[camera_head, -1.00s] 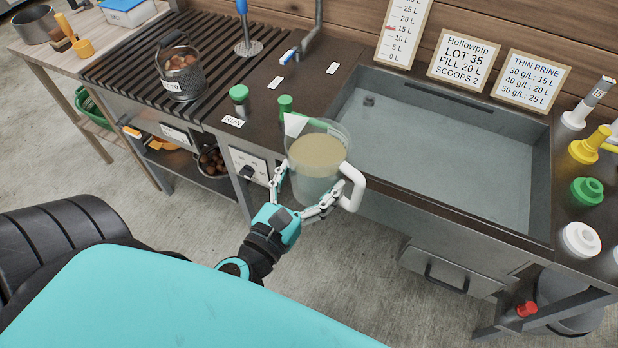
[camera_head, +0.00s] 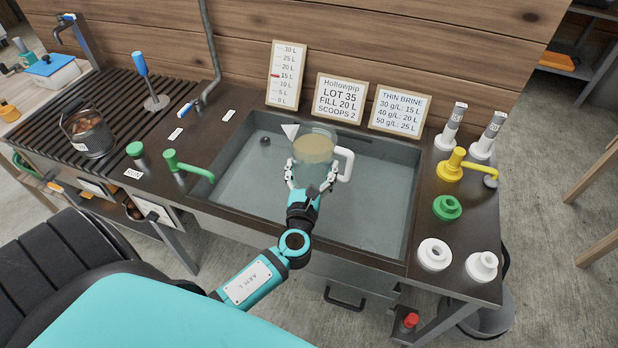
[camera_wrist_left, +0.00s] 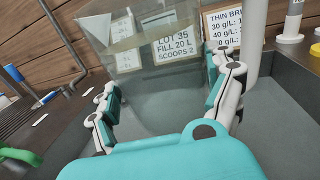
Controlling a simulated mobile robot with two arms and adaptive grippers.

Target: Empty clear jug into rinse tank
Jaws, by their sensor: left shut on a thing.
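The clear jug (camera_head: 313,151) has a white handle on its right and holds cloudy tan liquid. My left gripper (camera_head: 311,180) is shut on the jug's body and holds it upright, or nearly so, over the rinse tank. In the left wrist view the jug (camera_wrist_left: 155,85) stands between the two fingers of the gripper (camera_wrist_left: 165,105). The rinse tank (camera_head: 230,207) is a wide grey basin sunk in the dark counter. Its floor looks blue-grey, and I cannot tell how much water it holds. My right gripper is not in view.
A green spout (camera_head: 190,166) stands at the tank's left edge. A basket of chestnuts (camera_head: 88,134) sits on the slatted rack. Signs stand behind the tank. A yellow fitting (camera_head: 452,166), a green fitting (camera_head: 447,207) and white fittings (camera_head: 434,254) stand to its right.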

